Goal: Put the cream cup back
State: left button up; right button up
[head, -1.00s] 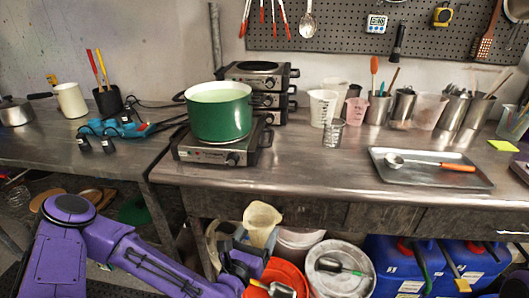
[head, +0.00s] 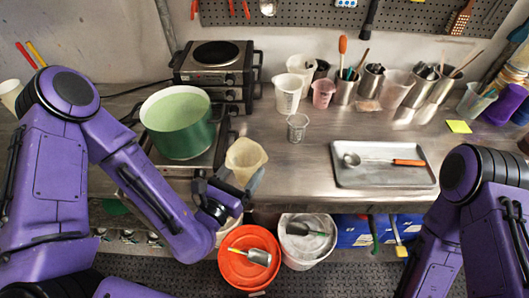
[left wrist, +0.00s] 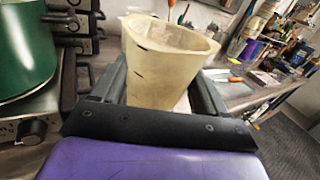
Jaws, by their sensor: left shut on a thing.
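The cream cup (head: 246,158) is a pale, tapered vessel with dark marks on its side. My left gripper (head: 236,188) is shut on it and holds it upright, near the front edge of the steel bench, to the right of the green pot. In the left wrist view the cup (left wrist: 165,62) stands between the two fingers (left wrist: 160,85) with its open rim up. My right arm shows at the right of the head view, but its gripper is out of view.
A green pot (head: 184,140) of pale green liquid sits on a hot plate close left of the cup. A metal tray (head: 384,178) with a ladle lies to the right. Beakers (head: 288,92) stand behind. An orange bucket (head: 240,268) and a white bucket (head: 296,256) stand below.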

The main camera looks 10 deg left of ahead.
aim_at(253, 160)
pick_arm(q)
jog(key=w+f+b, duration=0.1)
jog(key=w+b, duration=0.1)
jog(key=b, duration=0.2)
jog(key=w+f+b, duration=0.2)
jog(key=w+b, duration=0.1)
jog(key=b, duration=0.2)
jog(key=w+f+b, duration=0.1)
jog(key=w+b, duration=0.1)
jog(key=b, duration=0.2)
jog(key=shift+w+d+f, duration=0.15)
jog(key=shift+d+f, duration=0.05)
jog(key=shift+f, duration=0.1)
jog(key=w+f, duration=0.4)
jog(key=w, duration=0.1)
jog(key=shift+d+f+p, duration=0.3)
jog(key=f, duration=0.2)
jog(key=f+p, duration=0.1)
jog(key=shift+w+f, duration=0.2)
jog(key=shift+w, duration=0.1)
jog(key=shift+f, duration=0.35)
jog(key=o, duration=1.3)
jog(key=shift+o, duration=0.2)
